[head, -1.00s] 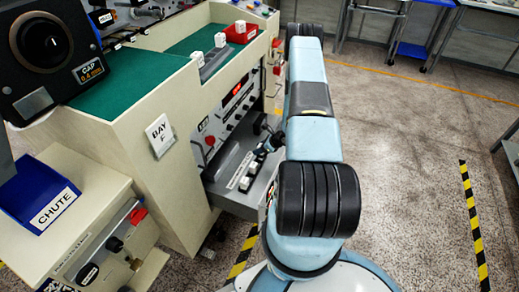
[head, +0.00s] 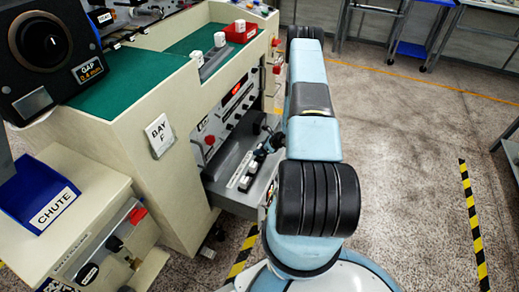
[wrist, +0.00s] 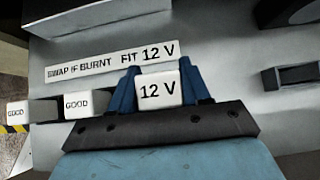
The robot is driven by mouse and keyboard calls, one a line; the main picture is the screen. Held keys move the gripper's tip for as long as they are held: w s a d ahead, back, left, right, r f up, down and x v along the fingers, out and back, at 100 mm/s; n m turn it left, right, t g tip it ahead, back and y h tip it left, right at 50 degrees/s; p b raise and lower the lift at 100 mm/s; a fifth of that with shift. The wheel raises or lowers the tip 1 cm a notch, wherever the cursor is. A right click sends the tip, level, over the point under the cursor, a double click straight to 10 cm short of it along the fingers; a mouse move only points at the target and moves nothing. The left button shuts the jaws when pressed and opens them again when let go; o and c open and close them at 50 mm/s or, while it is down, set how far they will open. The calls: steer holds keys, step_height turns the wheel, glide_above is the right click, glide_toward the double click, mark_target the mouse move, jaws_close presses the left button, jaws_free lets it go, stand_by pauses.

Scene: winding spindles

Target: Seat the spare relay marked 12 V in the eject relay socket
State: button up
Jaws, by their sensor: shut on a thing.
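My gripper (wrist: 166,92) is shut on a white relay (wrist: 158,92) marked 12 V, held between its two blue fingers. In the wrist view they are over a grey panel with a label (wrist: 110,60) reading "SWAP IF BURNT FIT 12 V". A dark rectangular socket-like block (wrist: 290,77) lies to the right of the gripper, with no relay seen in it. Whether it is the eject socket I cannot tell. The underside of the held relay is hidden. In the head view my gripper (head: 264,150) is small and dark, over the open grey drawer (head: 232,204).
Two relays marked GOOD (wrist: 77,105) (wrist: 17,113) stand left of the gripper. More white relays (head: 197,57) (head: 220,39) stand on the bench top, and another white piece is at the red tray (head: 243,37). The bench front with its knobs (head: 209,140) rises behind the drawer.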

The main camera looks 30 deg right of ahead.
steer(key=shift+f, duration=1.05)
steer(key=o, duration=1.2)
steer(key=shift+d+r, duration=0.1)
steer(key=v, duration=1.3)
steer(key=shift+s+r, duration=0.1)
steer(key=shift+s, duration=0.2)
